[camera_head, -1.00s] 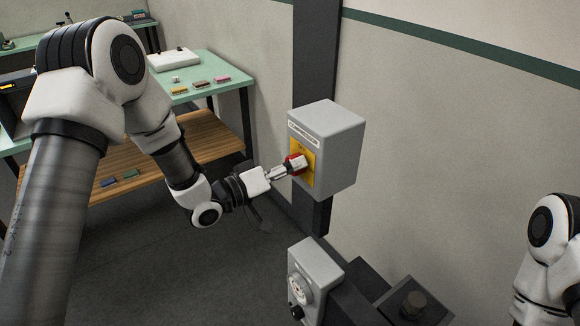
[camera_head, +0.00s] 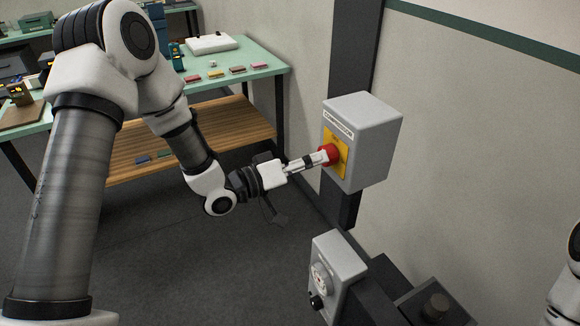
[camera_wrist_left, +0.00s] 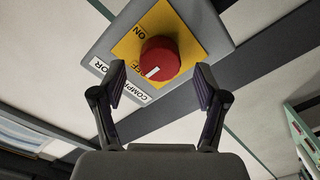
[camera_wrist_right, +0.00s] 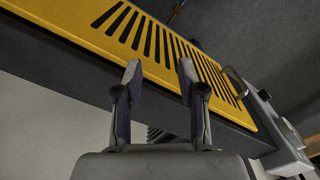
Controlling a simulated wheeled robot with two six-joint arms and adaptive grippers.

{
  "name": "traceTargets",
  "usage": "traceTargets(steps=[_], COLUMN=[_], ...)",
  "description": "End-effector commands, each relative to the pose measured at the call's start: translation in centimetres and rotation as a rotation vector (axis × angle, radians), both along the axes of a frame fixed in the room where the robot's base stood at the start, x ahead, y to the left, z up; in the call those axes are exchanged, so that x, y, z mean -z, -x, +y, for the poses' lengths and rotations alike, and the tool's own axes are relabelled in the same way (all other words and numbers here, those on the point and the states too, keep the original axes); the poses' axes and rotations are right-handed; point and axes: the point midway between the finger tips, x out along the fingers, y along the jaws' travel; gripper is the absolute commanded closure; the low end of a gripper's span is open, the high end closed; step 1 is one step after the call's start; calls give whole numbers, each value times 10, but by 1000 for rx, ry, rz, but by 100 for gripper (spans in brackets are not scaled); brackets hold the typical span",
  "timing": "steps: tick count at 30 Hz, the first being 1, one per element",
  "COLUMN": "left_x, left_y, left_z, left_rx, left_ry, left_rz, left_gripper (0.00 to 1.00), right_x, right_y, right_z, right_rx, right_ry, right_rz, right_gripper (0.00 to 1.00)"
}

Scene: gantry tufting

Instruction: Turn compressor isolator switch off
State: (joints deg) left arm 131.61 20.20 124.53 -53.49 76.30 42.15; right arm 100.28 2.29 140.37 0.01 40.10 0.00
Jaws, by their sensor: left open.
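The isolator is a grey box (camera_head: 372,135) labelled COMPRESSOR on a dark upright post, with a yellow plate (camera_head: 341,168) and a round red knob (camera_head: 329,154). In the left wrist view the red knob (camera_wrist_left: 160,57) has a white mark near its lower-left edge. ON and part of OFF show on the yellow plate (camera_wrist_left: 190,35). My left gripper (camera_head: 319,159) is in front of the knob. Its fingers are open in the left wrist view (camera_wrist_left: 160,84), one each side and a little short of the knob. My right gripper (camera_wrist_right: 160,78) is open and empty.
A smaller grey box (camera_head: 336,265) with a dial stands below the isolator. A yellow slotted panel (camera_wrist_right: 150,40) lies ahead of my right gripper. A green-topped bench (camera_head: 250,62) with a wooden lower shelf stands at the back left. The wall is right of the post.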

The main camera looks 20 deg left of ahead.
Motion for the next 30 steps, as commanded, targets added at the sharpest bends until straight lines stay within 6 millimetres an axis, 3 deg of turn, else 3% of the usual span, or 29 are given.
traceTargets(steps=[7,12,30], left_x=[-1,-1,0], left_y=[45,60,65], left_z=[37,49,51], left_rx=[-5,-4,0], left_ry=[9,5,0], left_rz=[-2,-1,-2], left_gripper=[27,27,27], right_x=[0,0,0], right_y=[0,0,0], right_z=[0,0,0], right_rx=[0,0,0], right_ry=[0,0,0], right_rz=[0,0,0], right_gripper=[60,60,60])
